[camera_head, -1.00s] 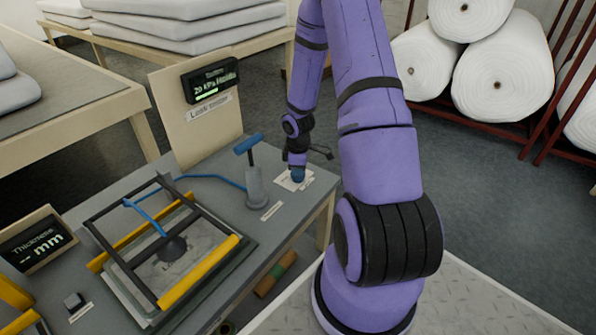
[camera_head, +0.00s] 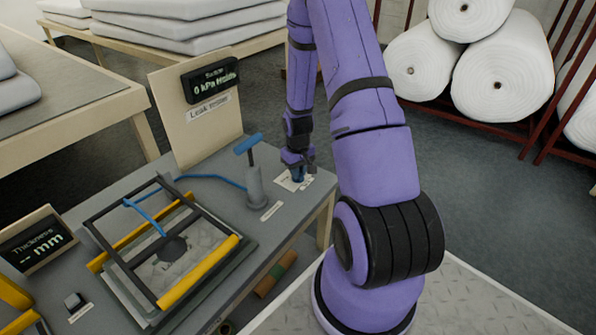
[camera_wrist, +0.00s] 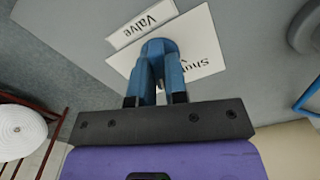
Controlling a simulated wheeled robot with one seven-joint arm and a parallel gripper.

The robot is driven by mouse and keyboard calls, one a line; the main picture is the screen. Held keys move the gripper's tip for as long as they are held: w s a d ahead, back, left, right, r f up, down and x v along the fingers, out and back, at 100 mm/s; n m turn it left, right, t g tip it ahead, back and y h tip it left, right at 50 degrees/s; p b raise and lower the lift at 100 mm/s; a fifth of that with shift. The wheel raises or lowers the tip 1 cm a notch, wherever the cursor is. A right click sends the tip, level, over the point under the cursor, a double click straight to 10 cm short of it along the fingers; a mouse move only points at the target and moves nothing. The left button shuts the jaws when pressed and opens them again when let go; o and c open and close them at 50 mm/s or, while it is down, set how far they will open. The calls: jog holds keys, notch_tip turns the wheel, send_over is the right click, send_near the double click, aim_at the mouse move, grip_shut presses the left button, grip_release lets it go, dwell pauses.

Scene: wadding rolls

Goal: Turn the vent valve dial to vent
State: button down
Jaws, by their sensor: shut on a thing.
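In the head view my gripper (camera_head: 299,176) is at the same plate (camera_head: 286,184), near the table's right edge, and hides most of the dial. The rest of the plate's lettering is covered by the fingers, so I cannot read the dial's setting. The leak tester display (camera_head: 210,80) reads about "0 kPa".
A hand pump (camera_head: 254,185) with a blue handle stands left of the dial, its blue hose running to a framed fixture (camera_head: 165,245) with yellow bars. A thickness display (camera_head: 36,240) is at the left. White rolls (camera_head: 500,75) lie on a red rack at the right.

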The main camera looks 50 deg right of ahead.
jog(key=shift+m, duration=1.9)
jog(key=c, duration=1.1)
grip_release()
jog(key=shift+c, duration=0.2)
jog(key=shift+r, duration=0.1)
notch_tip(320, 180, up, 11)
jog(key=shift+f, duration=0.2)
